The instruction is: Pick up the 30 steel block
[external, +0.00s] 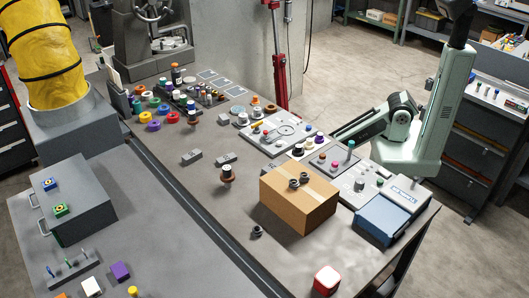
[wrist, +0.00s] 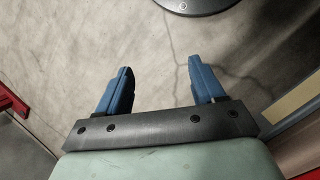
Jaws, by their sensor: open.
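My gripper (wrist: 160,68) shows in the wrist view with its two blue fingers spread apart and nothing between them; bare floor lies beyond. In the external view I cannot make out its fingers; my pale green arm is at the right. Two small grey metal-looking blocks lie on the table in the external view: a left one (external: 191,157) and a right one (external: 226,158). A grey cube (external: 223,119) sits further back. Any size marks are too small to read, so I cannot tell which is the 30 steel block. My gripper touches none of them.
A cardboard box (external: 298,198) with dark parts on top stands right of the blocks. Coloured rings (external: 153,125) lie behind left. Bare tabletop (external: 200,185) surrounds the blocks.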

